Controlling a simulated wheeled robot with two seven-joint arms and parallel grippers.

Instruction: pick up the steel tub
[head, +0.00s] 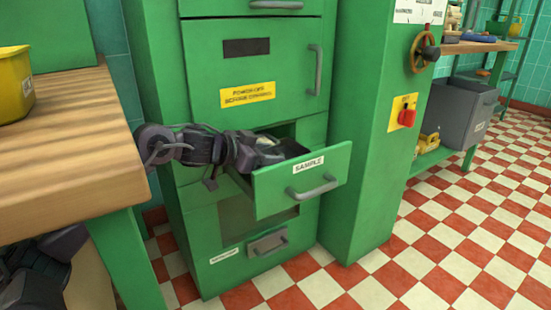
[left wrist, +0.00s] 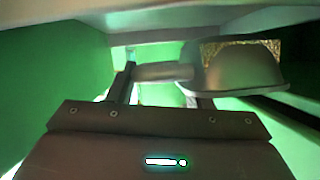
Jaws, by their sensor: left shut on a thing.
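The steel tub (left wrist: 240,70) is a rounded grey metal vessel with grainy brown contents at its top. A short grey handle (left wrist: 160,72) sticks out from its left side. My left gripper (left wrist: 163,82) is shut on this handle, its two dark fingers on either side of it. In the head view my left gripper (head: 262,152) reaches into the open green drawer labelled SAMPLE (head: 290,190). The tub is mostly hidden there by the gripper and drawer front. I cannot tell whether the tub touches the drawer floor. My right gripper is not in view.
The drawer sits in a tall green cabinet (head: 270,65), with its walls and the cabinet face close around my gripper. A wooden bench (head: 70,140) with a yellow container (head: 14,85) stands at left. Checkered floor (head: 450,230) is clear at right.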

